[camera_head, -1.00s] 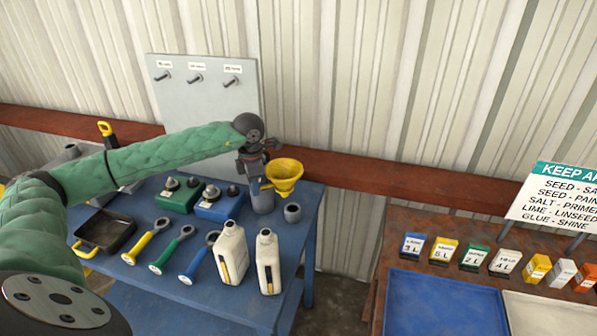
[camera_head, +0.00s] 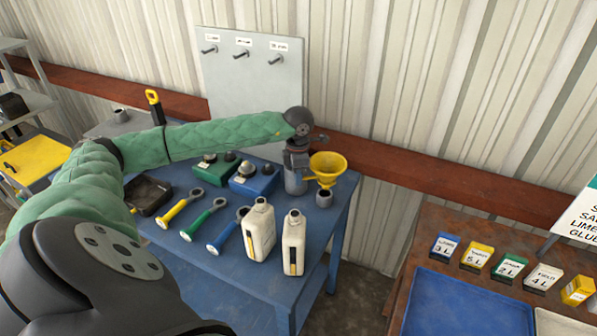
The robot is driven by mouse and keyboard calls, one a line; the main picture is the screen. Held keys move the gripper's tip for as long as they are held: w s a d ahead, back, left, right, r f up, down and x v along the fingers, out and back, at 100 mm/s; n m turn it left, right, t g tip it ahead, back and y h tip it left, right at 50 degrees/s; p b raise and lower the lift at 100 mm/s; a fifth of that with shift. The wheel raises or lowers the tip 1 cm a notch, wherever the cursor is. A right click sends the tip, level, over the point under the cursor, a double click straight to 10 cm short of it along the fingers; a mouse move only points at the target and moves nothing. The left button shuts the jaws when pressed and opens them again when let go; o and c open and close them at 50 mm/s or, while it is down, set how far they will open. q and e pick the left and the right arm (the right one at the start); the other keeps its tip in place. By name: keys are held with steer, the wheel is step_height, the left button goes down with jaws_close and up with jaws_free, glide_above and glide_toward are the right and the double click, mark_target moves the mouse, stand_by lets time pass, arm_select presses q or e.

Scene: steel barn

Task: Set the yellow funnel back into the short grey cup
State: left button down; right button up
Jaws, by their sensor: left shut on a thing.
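The yellow funnel (camera_head: 328,166) is upright near the right back corner of the blue table. My left gripper (camera_head: 303,164) comes in from the left and is shut on the funnel's left side. The short grey cup (camera_head: 324,200) stands on the table directly under the funnel. The spout's lower end meets the cup's mouth in the picture; I cannot tell how far inside it is. A taller grey cup (camera_head: 295,184) stands just left of the short one, below my gripper. My right gripper is not in view.
Two white jugs (camera_head: 259,232) (camera_head: 294,245) stand in front of the cups. Blue (camera_head: 255,184) and green boxes, several coloured-handled tools and a dark tray (camera_head: 150,196) lie to the left. A pegboard (camera_head: 252,85) stands behind. The table's right edge is close to the cup.

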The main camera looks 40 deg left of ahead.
arm_select(q)
steer(key=shift+s+b, duration=0.1)
steer(key=shift+b, duration=0.35)
steer(key=shift+a, duration=0.1)
steer(key=shift+s+f+b, duration=0.1)
steer(key=shift+f+b, duration=0.05)
steer(key=shift+b, duration=0.15)
steer(key=shift+a, duration=0.1)
